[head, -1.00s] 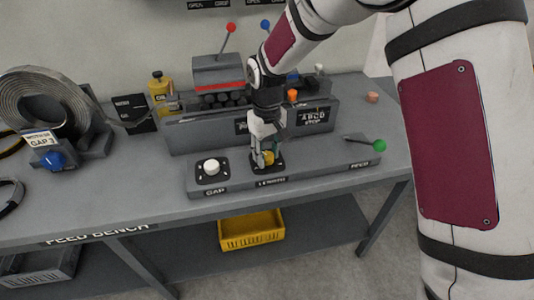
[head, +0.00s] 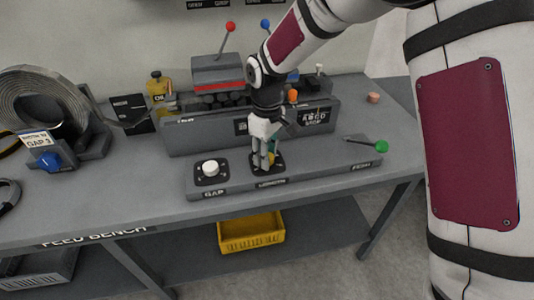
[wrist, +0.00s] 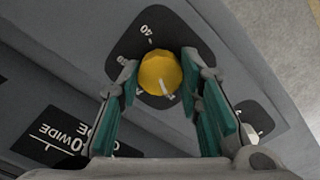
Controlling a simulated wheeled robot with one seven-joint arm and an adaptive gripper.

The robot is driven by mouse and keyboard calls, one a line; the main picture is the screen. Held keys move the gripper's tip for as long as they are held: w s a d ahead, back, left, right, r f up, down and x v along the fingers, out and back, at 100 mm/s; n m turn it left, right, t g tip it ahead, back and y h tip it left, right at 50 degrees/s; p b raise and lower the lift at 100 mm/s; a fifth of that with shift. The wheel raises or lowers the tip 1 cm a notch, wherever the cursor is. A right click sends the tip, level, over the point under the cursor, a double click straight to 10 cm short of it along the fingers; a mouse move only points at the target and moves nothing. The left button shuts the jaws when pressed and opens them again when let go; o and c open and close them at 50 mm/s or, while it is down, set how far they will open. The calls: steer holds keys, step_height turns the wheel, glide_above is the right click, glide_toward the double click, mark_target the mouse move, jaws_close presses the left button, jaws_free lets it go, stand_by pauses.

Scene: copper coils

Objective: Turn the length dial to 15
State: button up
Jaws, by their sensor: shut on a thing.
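In the head view the yellow dial (head: 271,156) is partly hidden behind my fingers, above the LENGTH label (head: 271,183). My gripper (head: 263,166) points down over it. Its teal-padded fingers (wrist: 160,68) are shut on the knob from both sides.
The white GAP dial (head: 210,168) is just left on the same grey panel. A green-knobbed FEED lever (head: 382,146) is at its right end. The grey machine (head: 205,135) stands close behind. A coil and a blue knob (head: 48,161) are far left.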

steer(key=o, duration=1.2)
steer(key=shift+c, duration=0.2)
step_height(320, 180, up, 12)
steer(key=s+d+r+m+t, duration=0.2)
steer(key=s+d+r+m, duration=0.3)
steer(key=s+d+r, duration=0.7)
steer(key=s+d+f+m+t, duration=0.1)
steer(key=s+d+m, duration=0.2)
steer(key=s+d, duration=0.2)
steer(key=s+d+m+t+p, duration=0.1)
steer(key=s+d+m, duration=0.2)
steer(key=s, duration=0.9)
steer(key=shift+d+f, duration=0.4)
steer(key=shift+d, duration=0.7)
